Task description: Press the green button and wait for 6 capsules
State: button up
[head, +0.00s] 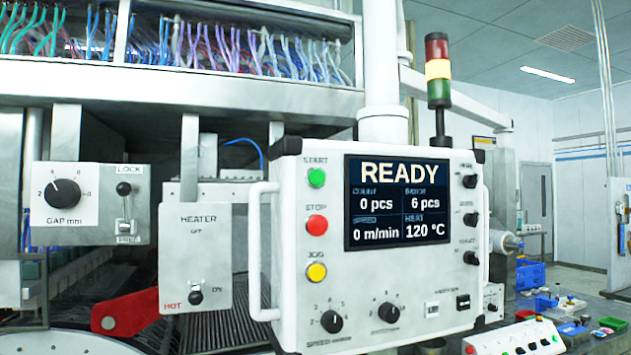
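The green button (317,178) sits at the upper left of a white control panel (292,215), under the label START. A red STOP button (317,225) and a yellow JOG button (317,272) are below it. The panel's screen (397,203) reads READY, 0 pcs, a second field of 6 pcs, 0 m/min and HEAT 120 °C. No capsules can be made out. My gripper is not in view.
Handles flank the panel, one at its left (255,250). A heater box (195,255) and a gap-knob box (92,203) stand to the left, with a red lever (125,312) below. A signal tower (438,75) rises behind. Blue bins (530,275) stand at right.

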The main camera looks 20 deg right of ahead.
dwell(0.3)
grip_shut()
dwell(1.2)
